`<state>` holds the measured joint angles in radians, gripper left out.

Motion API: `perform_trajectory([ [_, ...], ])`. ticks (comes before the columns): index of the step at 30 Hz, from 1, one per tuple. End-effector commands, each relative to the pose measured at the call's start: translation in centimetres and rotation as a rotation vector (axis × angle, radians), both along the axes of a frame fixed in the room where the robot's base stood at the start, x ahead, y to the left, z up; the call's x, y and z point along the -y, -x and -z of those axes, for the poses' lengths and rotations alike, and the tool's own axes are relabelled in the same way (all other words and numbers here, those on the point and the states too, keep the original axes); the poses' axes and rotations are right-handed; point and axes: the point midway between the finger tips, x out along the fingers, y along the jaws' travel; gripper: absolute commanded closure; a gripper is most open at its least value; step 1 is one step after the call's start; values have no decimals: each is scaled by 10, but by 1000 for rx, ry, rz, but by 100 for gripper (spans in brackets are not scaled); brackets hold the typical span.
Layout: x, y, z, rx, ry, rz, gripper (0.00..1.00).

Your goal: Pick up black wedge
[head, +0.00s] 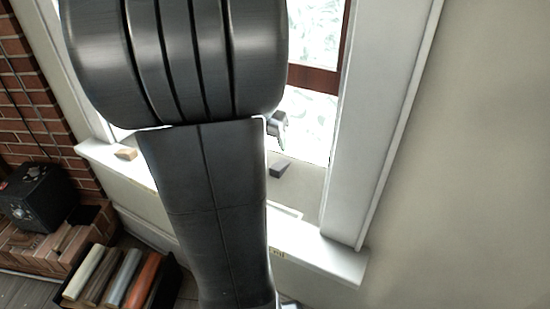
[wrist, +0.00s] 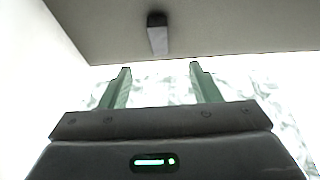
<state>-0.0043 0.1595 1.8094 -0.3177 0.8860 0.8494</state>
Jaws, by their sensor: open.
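The black wedge (head: 280,169) lies on the window sill, just right of my arm in the head view. In the wrist view the wedge (wrist: 158,36) is a small dark block with a lighter grey face, beyond the fingertips and roughly centred between them. My gripper (wrist: 160,68) is open and empty, with its two greenish fingers apart. In the head view only part of my gripper (head: 278,125) shows beside my arm, above and slightly left of the wedge. The wedge is apart from the fingers.
A tan block (head: 126,154) lies on the sill (head: 345,262) at the left. The window frame (head: 375,120) rises right of the wedge. A black box (head: 40,200) and a crate of coloured rolls (head: 125,278) stand lower left. The sill around the wedge looks clear.

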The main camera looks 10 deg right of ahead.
Motion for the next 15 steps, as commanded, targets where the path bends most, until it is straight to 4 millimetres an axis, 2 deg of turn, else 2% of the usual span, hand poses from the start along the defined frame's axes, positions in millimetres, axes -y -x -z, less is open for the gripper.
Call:
perform_trajectory([
  [3, 6, -6, 24, -5, -1, 2, 44],
  [9, 15, -17, 59, -5, 0, 1, 44],
  [15, 19, -23, 73, -2, -1, -1, 44],
])
